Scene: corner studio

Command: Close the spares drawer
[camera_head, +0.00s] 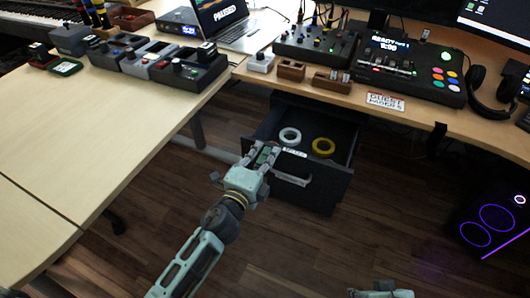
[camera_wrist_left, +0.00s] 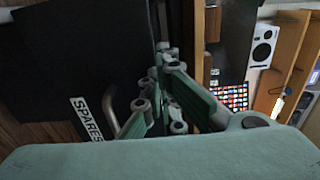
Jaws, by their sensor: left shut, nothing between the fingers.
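The spares drawer (camera_head: 322,181) is a dark drawer under the desk, pulled open in the head view. A white roll and a yellow roll lie inside it. Its front has a metal handle (camera_head: 292,180) and a "SPARES" label (camera_wrist_left: 86,119), which shows large in the left wrist view. My left gripper (camera_head: 264,153) is shut and empty at the left part of the drawer front, close to the handle. I cannot tell whether it touches the drawer. A small teal part of my right arm (camera_head: 381,292) shows at the bottom edge; its fingers cannot be made out.
The desk above holds a control box (camera_head: 408,72), a mixer (camera_head: 315,45), small wooden blocks and headphones (camera_head: 478,88). A pale table (camera_head: 90,135) stands at the left. A dark computer case (camera_head: 495,225) with purple lights is at the right. The floor before the drawer is clear.

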